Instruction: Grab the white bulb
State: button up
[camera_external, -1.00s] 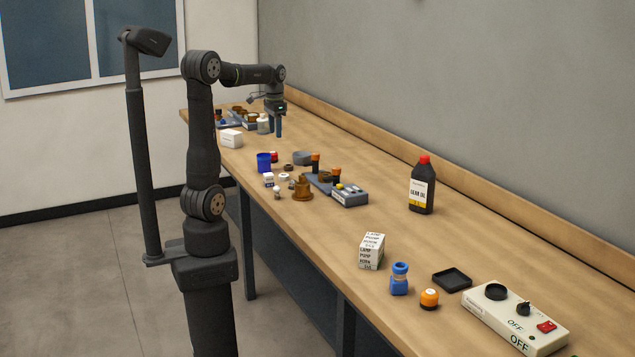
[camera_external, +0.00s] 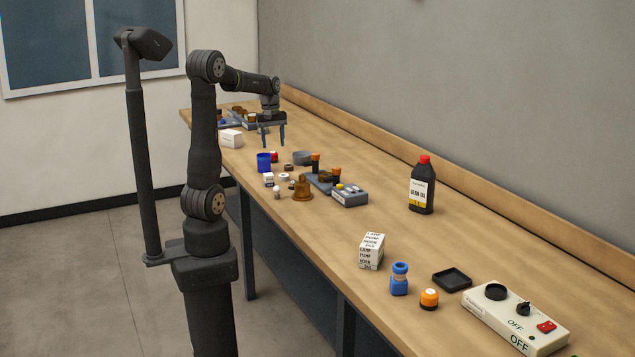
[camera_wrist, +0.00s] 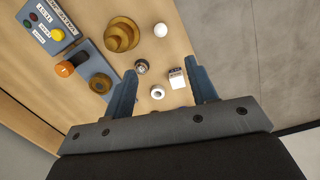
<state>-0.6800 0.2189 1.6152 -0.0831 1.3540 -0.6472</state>
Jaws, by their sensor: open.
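The white bulb (camera_external: 277,190) stands near the table's front edge, left of an amber dome-shaped part. In the wrist view, the round white bulb (camera_wrist: 160,30) shows at the top, beyond my fingertips. My gripper (camera_external: 273,142) is open and above the table, behind the group of small parts and apart from the bulb. In the wrist view, my gripper (camera_wrist: 160,69) has its fingers spread with nothing held between them. The bulb's base is hidden in the wrist view.
Near the bulb are the amber dome (camera_wrist: 122,34), a white ring (camera_wrist: 157,92), a small white box (camera_wrist: 177,78) and a small metal part (camera_wrist: 141,66). A grey button panel (camera_external: 350,195) lies to the right.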

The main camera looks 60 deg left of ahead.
jog(key=f+n, duration=0.1)
jog(key=n, duration=0.3)
send_over(277, 186)
jog(key=shift+n, duration=0.4)
jog(key=f, duration=1.2)
jog(key=shift+s+a+f, duration=0.1)
jog(key=shift+s+f, duration=0.1)
jog(key=shift+s, duration=0.05)
jog(key=shift+w+f, duration=0.2)
jog(key=shift+f, duration=2.5)
jog(key=shift+c, duration=0.4)
jog(key=c, duration=0.8)
